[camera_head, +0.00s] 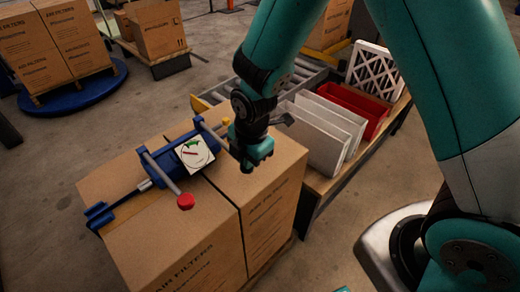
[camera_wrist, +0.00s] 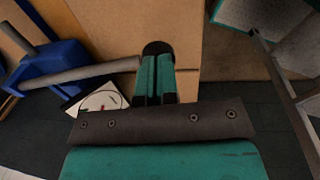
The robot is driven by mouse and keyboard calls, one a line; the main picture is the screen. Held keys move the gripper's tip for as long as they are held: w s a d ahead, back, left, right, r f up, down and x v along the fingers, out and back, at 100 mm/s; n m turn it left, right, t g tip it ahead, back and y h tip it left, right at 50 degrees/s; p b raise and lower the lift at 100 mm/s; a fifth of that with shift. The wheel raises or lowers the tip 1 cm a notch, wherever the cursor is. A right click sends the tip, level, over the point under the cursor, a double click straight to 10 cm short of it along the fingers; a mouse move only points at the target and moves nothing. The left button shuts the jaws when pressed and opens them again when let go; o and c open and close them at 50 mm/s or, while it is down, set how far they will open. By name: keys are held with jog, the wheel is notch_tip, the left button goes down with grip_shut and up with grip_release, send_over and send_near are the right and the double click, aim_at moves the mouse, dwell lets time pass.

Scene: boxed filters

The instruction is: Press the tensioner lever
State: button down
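A blue strapping tool (camera_head: 172,163) lies on top of the cardboard boxes, with a white gauge (camera_head: 195,154) on it. A grey lever (camera_head: 163,175) with a red round knob (camera_head: 185,201) sticks out at its near end. A second grey bar (camera_head: 212,136) is at its far end, close to my gripper. My gripper (camera_head: 247,164) is over the right box, to the right of the tool and apart from the red knob. In the wrist view my gripper (camera_wrist: 158,50) has its fingers together with nothing visible between them. The blue tool (camera_wrist: 55,62), a grey bar (camera_wrist: 85,74) and the gauge (camera_wrist: 100,101) show at left.
Cardboard boxes (camera_head: 180,250) stand under the tool. To the right, a bench holds white filter panels (camera_head: 318,138), a red bin (camera_head: 352,108) and a framed filter (camera_head: 372,70). More boxes stand on a blue turntable (camera_head: 75,95) at back left. The floor at left is clear.

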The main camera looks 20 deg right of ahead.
aim_at(250, 170)
notch_tip(250, 170, down, 3)
jog(key=shift+a+r+b, duration=0.1)
jog(key=shift+b, duration=0.35)
jog(key=shift+s+f, duration=0.15)
jog(key=shift+f, duration=0.2)
jog(key=r+p, duration=0.2)
jog(key=r, duration=0.1)
jog(key=r+p, duration=0.2)
jog(key=shift+s+d, duration=0.25)
jog(key=shift+s, duration=0.1)
notch_tip(250, 170, up, 9)
jog(key=s+d, duration=0.1)
jog(key=s, duration=0.1)
jog(key=shift+s+r, duration=0.15)
jog(key=shift+s, duration=0.2)
